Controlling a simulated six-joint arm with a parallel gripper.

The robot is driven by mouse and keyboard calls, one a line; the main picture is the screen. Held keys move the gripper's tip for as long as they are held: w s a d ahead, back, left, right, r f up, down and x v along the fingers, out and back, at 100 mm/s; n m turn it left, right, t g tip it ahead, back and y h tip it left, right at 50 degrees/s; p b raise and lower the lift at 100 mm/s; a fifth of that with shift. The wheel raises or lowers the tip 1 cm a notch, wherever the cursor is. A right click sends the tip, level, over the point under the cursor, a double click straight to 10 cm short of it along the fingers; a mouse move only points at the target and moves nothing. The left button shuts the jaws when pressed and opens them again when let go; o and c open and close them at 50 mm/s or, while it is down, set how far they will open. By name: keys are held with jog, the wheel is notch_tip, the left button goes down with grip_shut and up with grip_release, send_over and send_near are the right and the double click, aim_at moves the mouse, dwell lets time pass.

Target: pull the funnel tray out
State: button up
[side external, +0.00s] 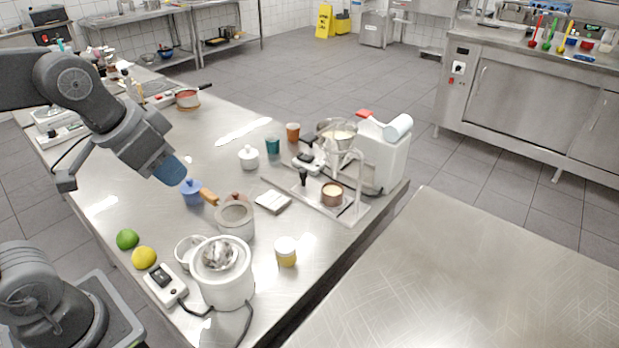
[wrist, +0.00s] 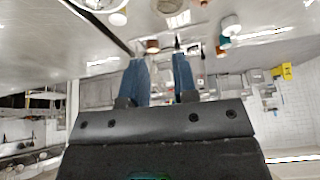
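A flat metal tray (side external: 352,213) lies near the bench's right end, in front of a white machine (side external: 383,158). I take it for the funnel tray. A black knob (side external: 303,177) stands at its left side and a copper-coloured cup (side external: 332,195) on it. A metal funnel-like bowl (side external: 336,132) with pale contents is held above it.
Between my gripper and the tray are a white lidded jar (side external: 249,158), a pot (side external: 235,217) and a small scale (side external: 272,201).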

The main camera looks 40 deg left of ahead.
jog(key=o, duration=0.3)
jog(key=w+m, duration=0.1)
jog(key=w, duration=0.3)
jog(key=w+m+g, duration=0.1)
jog(key=w, duration=0.4)
jog(key=w+a+m+h, duration=0.1)
jog(key=w, duration=0.3)
jog(key=shift+w+r+m, duration=0.35)
jog(key=shift+r+m, duration=0.05)
jog(key=shift+o, duration=0.2)
jog(key=m+g+h, duration=0.1)
jog(key=m+h, duration=0.1)
jog(key=m, duration=0.2)
send_near(303, 170)
jog(key=x, duration=0.9)
jog(key=shift+f, duration=0.2)
jog(key=shift+c, duration=0.5)
grip_shut()
